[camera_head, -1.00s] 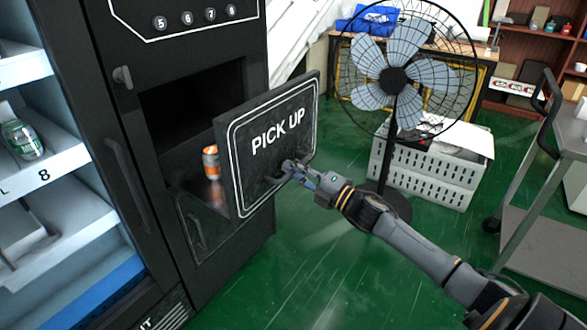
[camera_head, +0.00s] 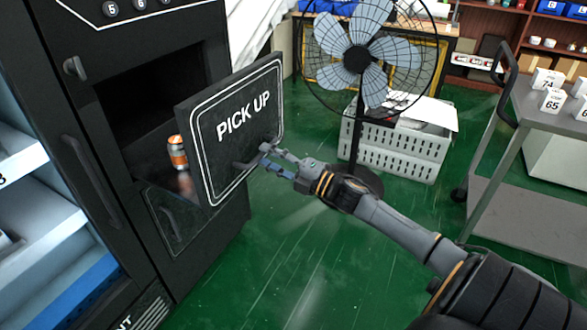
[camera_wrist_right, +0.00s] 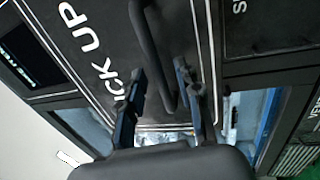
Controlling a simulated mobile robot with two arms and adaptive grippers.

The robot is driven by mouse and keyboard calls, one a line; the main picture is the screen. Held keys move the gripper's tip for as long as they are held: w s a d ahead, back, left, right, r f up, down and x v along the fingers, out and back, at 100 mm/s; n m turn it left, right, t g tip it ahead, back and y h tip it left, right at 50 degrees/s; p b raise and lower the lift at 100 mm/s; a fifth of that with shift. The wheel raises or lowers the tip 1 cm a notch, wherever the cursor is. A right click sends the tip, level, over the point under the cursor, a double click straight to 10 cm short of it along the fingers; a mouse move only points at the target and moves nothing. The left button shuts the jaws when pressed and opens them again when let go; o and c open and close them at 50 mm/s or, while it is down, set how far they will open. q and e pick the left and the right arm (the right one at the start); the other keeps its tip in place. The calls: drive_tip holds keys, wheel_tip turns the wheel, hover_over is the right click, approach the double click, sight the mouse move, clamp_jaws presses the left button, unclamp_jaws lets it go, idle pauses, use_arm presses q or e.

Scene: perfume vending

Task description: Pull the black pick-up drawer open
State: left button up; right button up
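The black pick-up drawer (camera_head: 239,105) has "PICK UP" on its front and stands open, swung out from the black machine. An orange and silver can (camera_head: 177,153) is inside it. The drawer's dark bar handle (camera_head: 246,163) also shows in the right wrist view (camera_wrist_right: 148,40). My right gripper (camera_head: 266,157) is at the handle, its fingers apart. In the right wrist view its fingertips (camera_wrist_right: 158,72) lie on either side of the handle's lower part, with a visible gap; contact is not clear. My left gripper is not in view.
A standing fan (camera_head: 358,60) and a white crate (camera_head: 395,150) are behind my right arm. A grey cart (camera_head: 530,205) with numbered boxes stands at the right. The green floor (camera_head: 290,260) before the machine is clear. Open white shelves (camera_head: 40,220) are at the left.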

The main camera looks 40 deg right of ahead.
drive_tip(key=v, duration=0.9)
drive_tip(key=shift+s, duration=0.15)
drive_tip(key=shift+d+f, duration=0.1)
